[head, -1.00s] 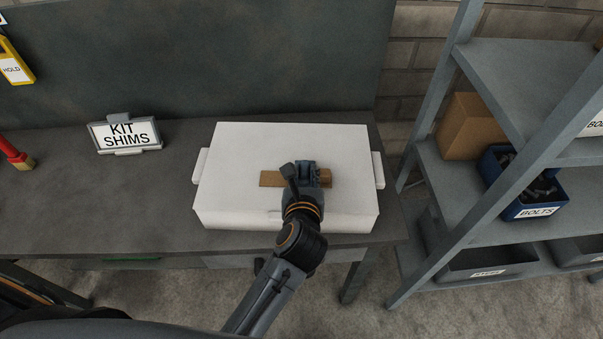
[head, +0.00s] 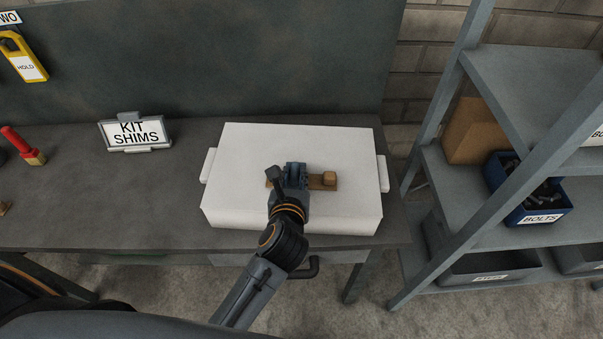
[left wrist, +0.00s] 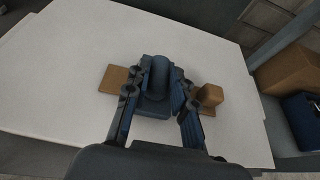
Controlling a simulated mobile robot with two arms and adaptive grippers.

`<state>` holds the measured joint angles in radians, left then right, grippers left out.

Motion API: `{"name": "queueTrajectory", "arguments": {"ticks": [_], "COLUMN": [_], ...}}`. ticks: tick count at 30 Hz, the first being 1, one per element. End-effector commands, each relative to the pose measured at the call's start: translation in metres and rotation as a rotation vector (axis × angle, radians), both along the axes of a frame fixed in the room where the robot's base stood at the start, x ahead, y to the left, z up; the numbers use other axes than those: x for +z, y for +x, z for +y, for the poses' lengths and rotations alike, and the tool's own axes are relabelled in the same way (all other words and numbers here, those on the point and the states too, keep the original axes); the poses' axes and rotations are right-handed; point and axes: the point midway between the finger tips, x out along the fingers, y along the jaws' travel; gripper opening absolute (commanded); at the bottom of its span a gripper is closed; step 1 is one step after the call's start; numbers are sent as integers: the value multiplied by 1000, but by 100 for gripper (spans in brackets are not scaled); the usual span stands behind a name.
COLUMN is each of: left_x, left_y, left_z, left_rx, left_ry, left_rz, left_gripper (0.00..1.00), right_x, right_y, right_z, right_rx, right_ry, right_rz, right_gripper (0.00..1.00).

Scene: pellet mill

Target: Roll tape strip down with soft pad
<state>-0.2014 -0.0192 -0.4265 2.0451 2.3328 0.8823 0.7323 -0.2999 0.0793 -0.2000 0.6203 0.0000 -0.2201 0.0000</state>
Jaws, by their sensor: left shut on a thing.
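A brown tape strip (head: 316,186) lies flat on top of a white box (head: 240,150). It also shows in the left wrist view (left wrist: 113,80), with its middle hidden under my gripper. My left gripper (head: 293,176) is over the left part of the strip. In the left wrist view its fingers (left wrist: 157,97) are shut on a dark pad with a rounded grip (left wrist: 158,75). The pad sits at the strip, but I cannot tell whether it presses on it. A small tan block (head: 329,178) is at the strip's right end. My right gripper is not in view.
The white box stands on a dark workbench (head: 60,205). A KIT SHIMS sign (head: 135,133) and a red-handled tool (head: 22,147) are to the left. A metal shelf (head: 540,90) with a blue BOLTS bin (head: 530,205) stands at right. The bench between sign and box is clear.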

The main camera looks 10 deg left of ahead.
Motion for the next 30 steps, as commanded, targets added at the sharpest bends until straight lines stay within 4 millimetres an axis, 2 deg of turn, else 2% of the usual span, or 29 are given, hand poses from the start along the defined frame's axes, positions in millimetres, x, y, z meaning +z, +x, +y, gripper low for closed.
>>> {"name": "queueTrajectory", "arguments": {"ticks": [30], "left_x": [-1], "left_y": [-12], "left_z": [61], "left_rx": [3], "left_ry": [2], "left_rz": [6], "left_gripper": [0], "right_x": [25], "right_y": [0], "right_z": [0], "right_rx": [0], "right_ry": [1], "right_rz": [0], "right_gripper": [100]}}
